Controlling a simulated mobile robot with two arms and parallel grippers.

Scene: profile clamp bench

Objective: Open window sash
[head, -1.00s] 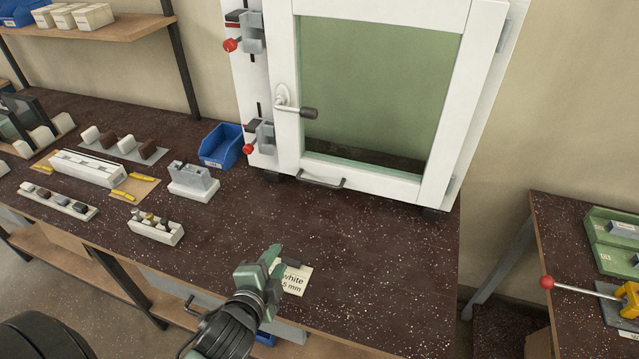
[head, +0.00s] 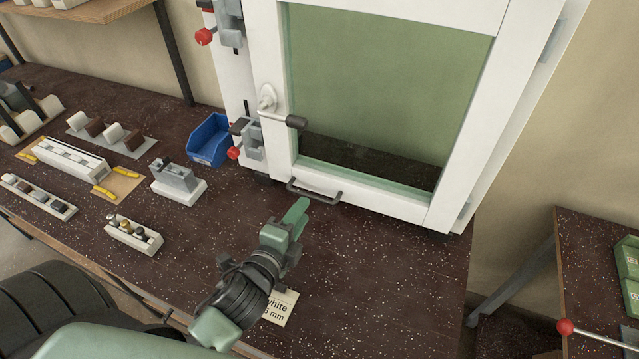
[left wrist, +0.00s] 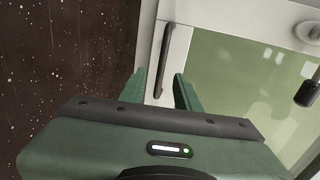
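The window sash (head: 460,120) is a white frame around a greenish pane and sits flush in its white outer frame. A lever handle (head: 282,119) with a dark grip lies level, pointing right, on the sash's left side. A dark pull bar (head: 316,192) is on the bottom rail. My left gripper (head: 303,205) is just in front of this bar, over the bench. In the left wrist view, its two green fingers (left wrist: 160,88) are apart, with the pull bar (left wrist: 175,55) ahead between them; contact cannot be told. The lever's grip (left wrist: 308,92) shows at right. My right gripper is out of view.
Clamps with red knobs (head: 234,153) line the outer frame's left side. A blue bin (head: 209,139), a grey-white block fixture (head: 178,183) and small part holders (head: 134,235) stand left on the speckled bench. A paper label (head: 281,308) lies near the front edge.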

